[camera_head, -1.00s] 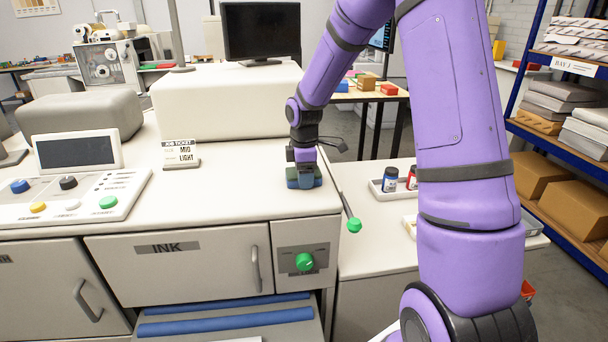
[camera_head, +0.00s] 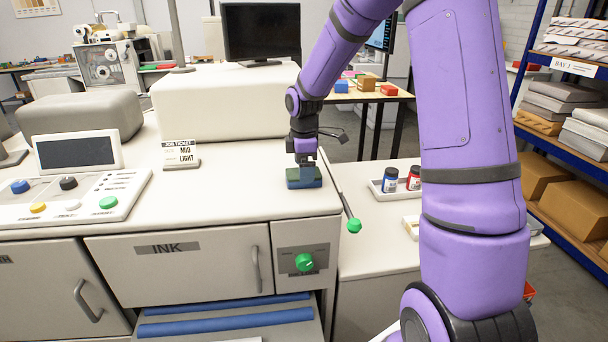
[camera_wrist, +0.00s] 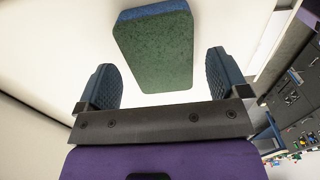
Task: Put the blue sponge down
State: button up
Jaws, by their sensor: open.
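The blue sponge (camera_head: 304,179), with a dark green face, lies on the white top of the ink cabinet, near its right end. In the wrist view the sponge (camera_wrist: 153,48) shows its green face and a blue edge. It lies ahead of my gripper and apart from both fingers. My gripper (camera_head: 306,168) is just above the sponge in the head view. In the wrist view my gripper (camera_wrist: 165,78) is open and empty, with its two blue fingers spread wide.
A job ticket sign (camera_head: 181,154) and a control panel (camera_head: 72,195) stand left on the cabinet top (camera_head: 235,190). A lever with a green knob (camera_head: 354,226) sticks out at right. A tray with bottles (camera_head: 390,183) is on the lower right counter. Clear surface lies left of the sponge.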

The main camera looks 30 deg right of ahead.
notch_tip(320, 180, up, 9)
jog(key=s+a+r+m+t, duration=0.1)
jog(key=s+a+r+m, duration=0.25)
jog(key=s+r, duration=0.4)
jog(key=s+a+r+m+t, duration=0.2)
jog(key=s+m, duration=0.3)
jog(key=s, duration=0.6)
jog(key=s+a+r+m+t, duration=0.1)
jog(key=s+m, duration=0.4)
jog(key=s, duration=0.7)
jog(key=shift+a+r+t, duration=0.4)
jog(key=shift+a+t, duration=0.3)
jog(key=shift+a, duration=0.1)
